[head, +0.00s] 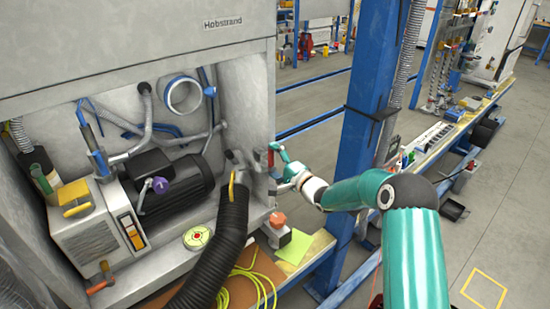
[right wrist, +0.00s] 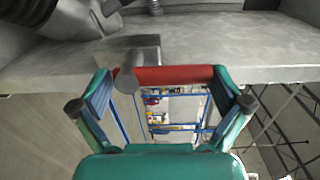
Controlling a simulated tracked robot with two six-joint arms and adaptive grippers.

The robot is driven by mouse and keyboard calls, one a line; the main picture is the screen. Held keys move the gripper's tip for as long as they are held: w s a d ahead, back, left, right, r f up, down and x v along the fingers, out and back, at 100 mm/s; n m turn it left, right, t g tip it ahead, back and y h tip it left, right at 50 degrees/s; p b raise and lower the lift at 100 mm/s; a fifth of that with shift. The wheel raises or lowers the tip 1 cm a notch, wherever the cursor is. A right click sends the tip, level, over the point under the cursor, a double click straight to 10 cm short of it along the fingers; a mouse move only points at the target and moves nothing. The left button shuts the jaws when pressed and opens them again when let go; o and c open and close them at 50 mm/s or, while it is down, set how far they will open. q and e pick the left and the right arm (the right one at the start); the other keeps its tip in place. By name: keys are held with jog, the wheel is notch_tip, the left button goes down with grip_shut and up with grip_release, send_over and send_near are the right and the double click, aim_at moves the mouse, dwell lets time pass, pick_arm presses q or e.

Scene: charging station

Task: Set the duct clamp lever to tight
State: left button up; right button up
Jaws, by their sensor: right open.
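A lever with a red grip (head: 271,159) sits at the right edge of the grey cabinet, beside the upper end of the black ribbed duct (head: 220,240). In the right wrist view the red grip (right wrist: 178,76) lies crosswise between the fingertips, with a grey bracket and round stub at its left end. My right gripper (head: 280,160) is open around the grip; the wrist view shows its fingers (right wrist: 160,82) apart at either end of it. I cannot tell whether either finger touches it. A yellow curved handle (head: 231,185) shows at the duct's top. My left gripper is out of view.
The cabinet (head: 120,55) holds a dark motor (head: 175,185) and pipes. A blue post (head: 372,80) stands close behind my right arm. An orange knob (head: 278,219) and green-yellow cable (head: 245,285) lie below the gripper.

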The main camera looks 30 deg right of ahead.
jog(key=v, duration=0.6)
jog(key=shift+s, duration=0.35)
jog(key=shift+d, duration=0.1)
jog(key=shift+r, duration=0.1)
